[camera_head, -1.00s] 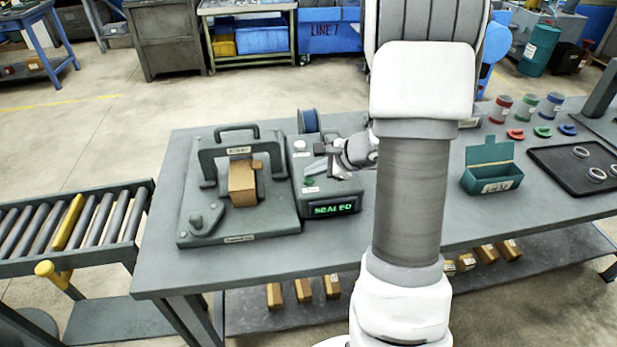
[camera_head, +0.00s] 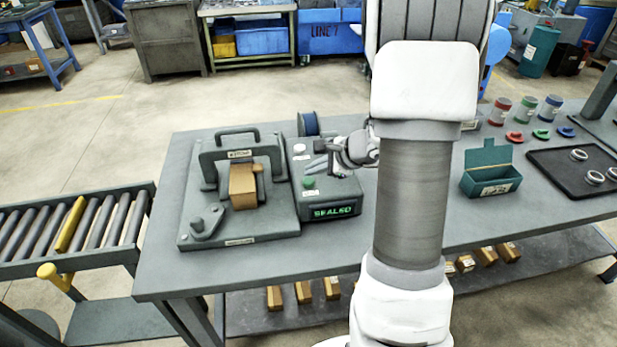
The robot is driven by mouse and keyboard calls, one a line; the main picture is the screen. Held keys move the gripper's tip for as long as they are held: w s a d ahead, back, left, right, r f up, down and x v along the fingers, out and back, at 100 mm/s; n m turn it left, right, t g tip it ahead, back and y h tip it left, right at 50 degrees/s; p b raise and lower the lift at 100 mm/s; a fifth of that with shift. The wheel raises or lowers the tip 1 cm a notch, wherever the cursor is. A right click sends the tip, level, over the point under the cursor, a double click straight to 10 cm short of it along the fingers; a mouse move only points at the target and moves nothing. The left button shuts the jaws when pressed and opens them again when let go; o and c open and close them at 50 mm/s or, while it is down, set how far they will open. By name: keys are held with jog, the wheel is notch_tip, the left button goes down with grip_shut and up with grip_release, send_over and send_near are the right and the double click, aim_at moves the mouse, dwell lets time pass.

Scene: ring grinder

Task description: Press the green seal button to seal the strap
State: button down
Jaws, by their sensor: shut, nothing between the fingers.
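The green seal button (camera_head: 308,183) sits on top of the grey control box beside the strapping machine (camera_head: 213,226). The control box's display (camera_head: 333,211) reads "SEALED" in green letters. A brown box (camera_head: 242,188) rests in the machine under its grey arch; I cannot make out the strap on it clearly. My gripper (camera_head: 318,167) is shut and empty, reaching in from the right. Its fingertips appear above and behind the button, apart from it. Part of the control box's top is hidden by the gripper.
A white knob (camera_head: 299,148) and a blue spool (camera_head: 309,124) are at the control box's back. A roller conveyor (camera_head: 75,232) stands left. A green open bin (camera_head: 491,178) and a black tray (camera_head: 570,185) with rings lie right. The table's front left is clear.

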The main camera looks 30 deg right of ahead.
aim_at(313, 182)
jog(key=shift+r, duration=0.1)
jog(key=shift+r+p, duration=1.75)
jog(key=shift+r, duration=0.75)
